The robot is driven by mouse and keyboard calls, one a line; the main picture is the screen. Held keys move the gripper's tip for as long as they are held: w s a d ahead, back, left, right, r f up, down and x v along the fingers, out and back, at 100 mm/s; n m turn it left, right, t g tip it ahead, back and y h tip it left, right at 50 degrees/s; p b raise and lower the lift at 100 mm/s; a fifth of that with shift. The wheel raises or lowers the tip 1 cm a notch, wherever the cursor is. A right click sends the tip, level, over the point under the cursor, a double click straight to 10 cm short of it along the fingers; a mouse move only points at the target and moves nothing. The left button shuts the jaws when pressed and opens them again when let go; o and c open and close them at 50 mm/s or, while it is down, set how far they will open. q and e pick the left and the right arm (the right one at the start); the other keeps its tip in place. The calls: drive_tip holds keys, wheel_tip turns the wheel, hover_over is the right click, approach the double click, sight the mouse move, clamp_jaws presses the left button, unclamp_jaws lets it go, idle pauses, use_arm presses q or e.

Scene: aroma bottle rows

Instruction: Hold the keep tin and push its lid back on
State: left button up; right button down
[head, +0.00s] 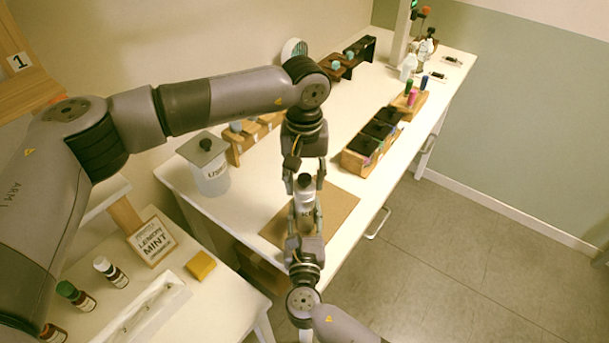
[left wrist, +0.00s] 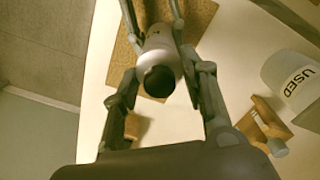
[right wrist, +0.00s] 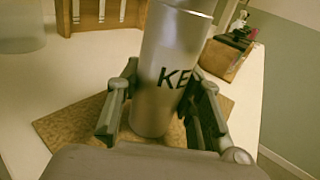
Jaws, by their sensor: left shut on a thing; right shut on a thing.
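The keep tin (head: 305,208) is a pale metal cylinder standing upright over the brown mat; its dark letters "KE" show in the right wrist view (right wrist: 165,50). My right gripper (head: 304,222) is shut on the tin's body, one finger on each side. The lid's black knob (head: 304,181) is at the top of the tin and shows from above in the left wrist view (left wrist: 158,80). My left gripper (head: 305,174) comes down from above and is shut at the lid, fingers either side. I cannot tell whether the lid is fully seated.
A brown mat (head: 343,207) lies under the tin. A jar marked USED (head: 212,180) stands left of it. A wooden box with dark compartments (head: 359,160) is to the right. A side table holds bottles (head: 111,270), a LEMON MINT sign (head: 152,240) and a yellow block (head: 201,265).

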use_arm(q)
drive_tip(key=shift+f, duration=0.6)
idle(0.3)
drive_tip(key=o, duration=0.9)
drive_tip(key=shift+r, duration=0.1)
wheel_tip(320, 180, up, 12)
drive_tip(key=shift+f, duration=0.1)
use_arm(e)
drive_tip(key=c, duration=1)
unclamp_jaws()
drive_tip(key=shift+c, duration=0.2)
drive_tip(key=shift+s, duration=0.15)
